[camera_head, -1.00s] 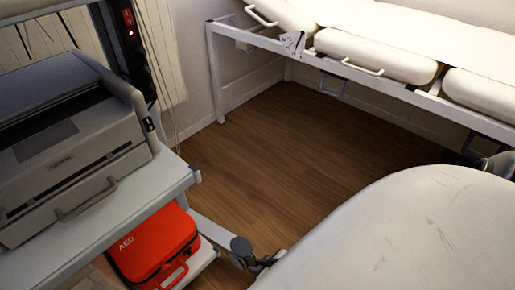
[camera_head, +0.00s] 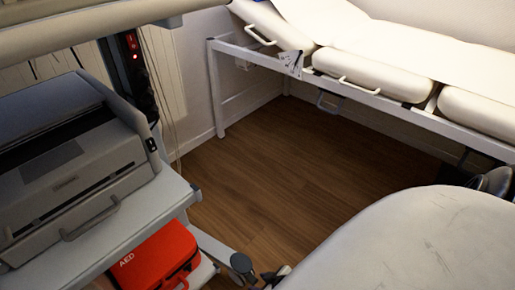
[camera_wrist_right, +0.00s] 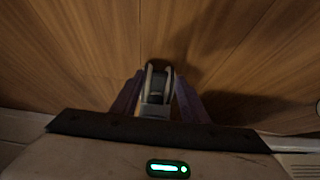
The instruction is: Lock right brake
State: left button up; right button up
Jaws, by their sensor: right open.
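In the head view a grey cart (camera_head: 165,212) stands at the left. A dark grey caster (camera_head: 241,265) shows at its lower right corner, near the floor. A small dark and pale part (camera_head: 275,276) is just right of it; I cannot tell what it is. In the right wrist view my right gripper (camera_wrist_right: 158,78) is open, with its two purplish fingers apart. A dark wheel-like part with a grey piece (camera_wrist_right: 157,82) lies between them in the picture. I cannot tell whether the fingers touch it. A separate brake lever cannot be made out. My left gripper is not in view.
A grey printer-like device (camera_head: 75,165) sits on the cart top, with a red AED bag (camera_head: 155,260) on the shelf below. A white-padded bed (camera_head: 375,75) on a metal frame stands at the back right. Wooden floor (camera_head: 290,160) is clear between cart and bed.

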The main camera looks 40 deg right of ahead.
pick_arm(q)
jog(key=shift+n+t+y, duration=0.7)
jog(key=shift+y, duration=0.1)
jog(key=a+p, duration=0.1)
jog(key=p, duration=0.1)
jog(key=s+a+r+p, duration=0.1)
jog(key=p, duration=0.1)
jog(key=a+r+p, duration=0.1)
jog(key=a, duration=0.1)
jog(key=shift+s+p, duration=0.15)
jog(key=shift+p, duration=0.25)
pick_arm(e)
jog(key=v, duration=0.8)
